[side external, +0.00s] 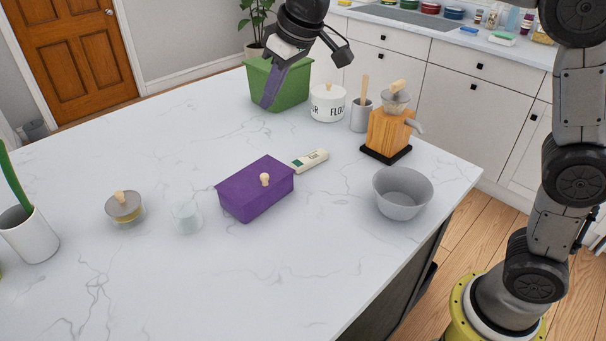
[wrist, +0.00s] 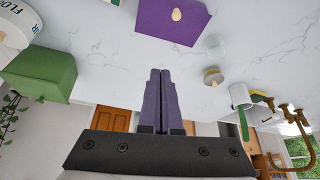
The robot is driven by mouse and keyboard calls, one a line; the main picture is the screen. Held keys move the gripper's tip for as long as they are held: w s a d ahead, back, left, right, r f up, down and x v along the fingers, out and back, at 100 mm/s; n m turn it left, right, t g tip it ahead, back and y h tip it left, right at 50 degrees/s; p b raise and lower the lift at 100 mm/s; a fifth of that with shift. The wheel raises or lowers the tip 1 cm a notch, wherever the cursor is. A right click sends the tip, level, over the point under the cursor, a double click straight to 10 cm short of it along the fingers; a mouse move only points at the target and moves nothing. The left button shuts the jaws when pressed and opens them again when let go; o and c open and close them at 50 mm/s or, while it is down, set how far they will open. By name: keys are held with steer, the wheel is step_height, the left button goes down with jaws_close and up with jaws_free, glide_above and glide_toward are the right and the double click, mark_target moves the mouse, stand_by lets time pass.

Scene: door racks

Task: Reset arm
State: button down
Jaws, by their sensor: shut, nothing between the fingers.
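My gripper (side external: 268,101) is in the upper middle of the side view, its purple-grey fingers pointing down in front of the green bin (side external: 294,88). In the wrist view my gripper's fingers (wrist: 160,72) are together with nothing between them. My gripper is apart from the purple lidded box (side external: 256,188), which sits nearer the middle of the counter. The wrist view looks across the counter from a tilted angle and also shows the purple box (wrist: 170,20) and the green bin (wrist: 42,74).
On the white counter (side external: 130,260) stand a flour canister (side external: 328,103), a wooden grinder (side external: 386,132), a grey bowl (side external: 402,192), a white marker-like item (side external: 310,160), a lidded jar (side external: 125,207), a clear glass (side external: 187,216) and a white cup (side external: 30,234). The front middle is clear.

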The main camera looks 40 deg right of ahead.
steer(key=s+d+r+m+t, duration=0.1)
steer(key=s+d+r, duration=0.1)
steer(key=s+d, duration=0.5)
steer(key=s+d+r+m+t, duration=0.1)
steer(key=s+d+r, duration=0.1)
steer(key=s, duration=0.9)
steer(key=s+d+f+m+g+h, duration=0.1)
steer(key=s+d+f, duration=0.2)
steer(key=s+f, duration=0.9)
steer(key=shift+s, duration=0.5)
